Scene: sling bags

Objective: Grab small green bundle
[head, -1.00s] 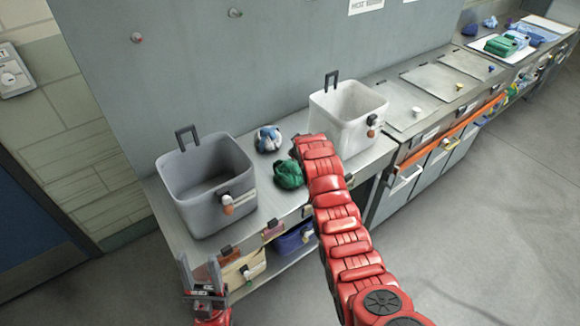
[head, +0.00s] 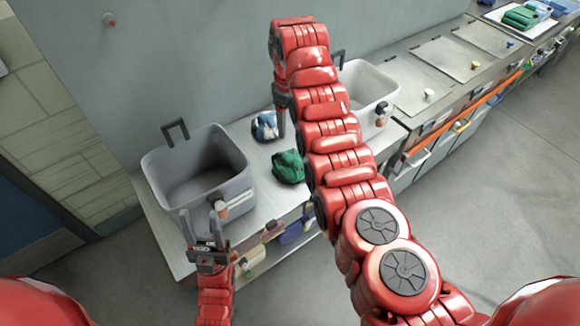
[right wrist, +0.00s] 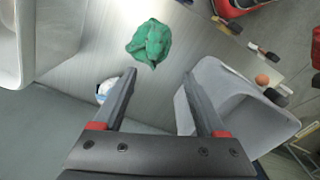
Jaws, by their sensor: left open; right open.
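The small green bundle (head: 288,167) lies crumpled on the metal counter between the two bins. It also shows in the right wrist view (right wrist: 151,42), beyond and between the open fingers. My right gripper (right wrist: 158,75) is open and empty, apart from the bundle. In the head view its arm reaches across the counter, and a finger (head: 281,121) points down beside the blue-and-white bundle. My left gripper (head: 204,228) is open and empty in front of the grey bin. Part of the right gripper is hidden by its own arm in the head view.
A blue-and-white bundle (head: 265,126) lies just behind the green one. The grey bin (head: 240,186) stands left and the white bin (head: 365,78) right, partly behind my arm. The wall rises behind the counter. More bundles lie at the far right (head: 522,17).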

